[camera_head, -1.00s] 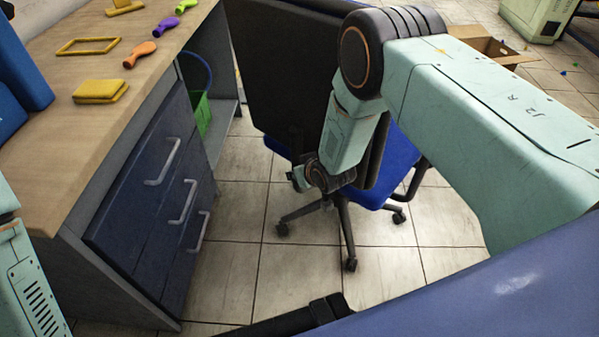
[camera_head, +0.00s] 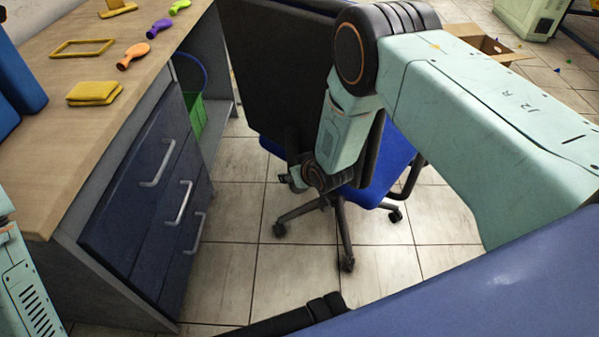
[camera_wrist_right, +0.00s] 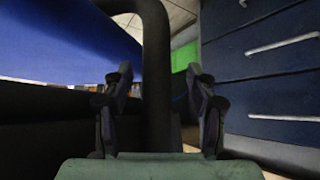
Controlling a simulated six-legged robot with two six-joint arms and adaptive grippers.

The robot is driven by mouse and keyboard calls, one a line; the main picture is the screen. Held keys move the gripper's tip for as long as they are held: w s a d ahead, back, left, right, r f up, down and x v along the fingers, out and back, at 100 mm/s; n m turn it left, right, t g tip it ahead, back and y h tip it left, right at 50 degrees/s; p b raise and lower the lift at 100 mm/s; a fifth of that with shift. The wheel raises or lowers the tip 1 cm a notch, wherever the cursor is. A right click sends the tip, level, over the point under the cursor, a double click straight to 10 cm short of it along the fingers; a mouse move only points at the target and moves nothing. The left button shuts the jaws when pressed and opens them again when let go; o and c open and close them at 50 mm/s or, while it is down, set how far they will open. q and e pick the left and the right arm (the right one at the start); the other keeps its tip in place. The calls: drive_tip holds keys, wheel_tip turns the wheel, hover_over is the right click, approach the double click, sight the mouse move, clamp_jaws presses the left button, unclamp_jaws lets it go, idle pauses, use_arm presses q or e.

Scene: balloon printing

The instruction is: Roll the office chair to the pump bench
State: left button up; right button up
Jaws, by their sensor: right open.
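The office chair has a black backrest (camera_head: 275,75), a blue seat (camera_head: 395,150) and a black wheeled base (camera_head: 338,225). It stands upright on the tiles, to the right of the bench's drawers. My right arm reaches down over it. My right gripper (camera_head: 285,179) is low beside the backrest and mostly hidden behind my wrist. In the right wrist view my gripper (camera_wrist_right: 159,85) is open, with its fingers on either side of a black chair bar (camera_wrist_right: 157,60). I cannot tell whether they touch it. My left gripper is out of view. No pump can be made out.
A wooden-topped bench (camera_head: 75,140) with blue drawers (camera_head: 150,215) runs along the left, bearing balloons (camera_head: 133,55) and yellow pieces (camera_head: 94,92). A green bin (camera_head: 197,115) stands under it. A cardboard box (camera_head: 475,42) lies behind the chair. Tiled floor is clear in front.

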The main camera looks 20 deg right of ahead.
drive_tip(key=v, duration=0.7)
drive_tip(key=shift+s+r, duration=0.15)
drive_tip(key=shift+s, duration=0.05)
drive_tip(key=shift+d, duration=0.1)
drive_tip(key=shift+s, duration=0.1)
drive_tip(key=shift+c, duration=0.6)
drive_tip(key=s+f+g+p, duration=0.1)
drive_tip(key=s, duration=0.5)
drive_tip(key=s+d+f+m+g+p, duration=0.1)
drive_tip(key=s+g, duration=0.1)
drive_tip(key=s, duration=0.5)
drive_tip(key=s+f+g+p, duration=0.1)
drive_tip(key=s, duration=0.5)
drive_tip(key=shift+s+d+g+h, duration=0.3)
drive_tip(key=shift+s+h, duration=0.05)
drive_tip(key=shift+h, duration=0.05)
drive_tip(key=shift+c, duration=0.2)
drive_tip(key=s+r+m+g+p, duration=0.1)
drive_tip(key=s+r+g+p, duration=0.1)
drive_tip(key=s, duration=1.5)
drive_tip(key=shift+d+r+g+h, duration=0.3)
drive_tip(key=shift+d+r+g, duration=0.2)
drive_tip(key=shift+g, duration=0.6)
drive_tip(key=shift+s, duration=0.1)
drive_tip(key=shift+c, duration=0.3)
drive_tip(key=shift+c, duration=1)
drive_tip(key=shift+m, duration=0.3)
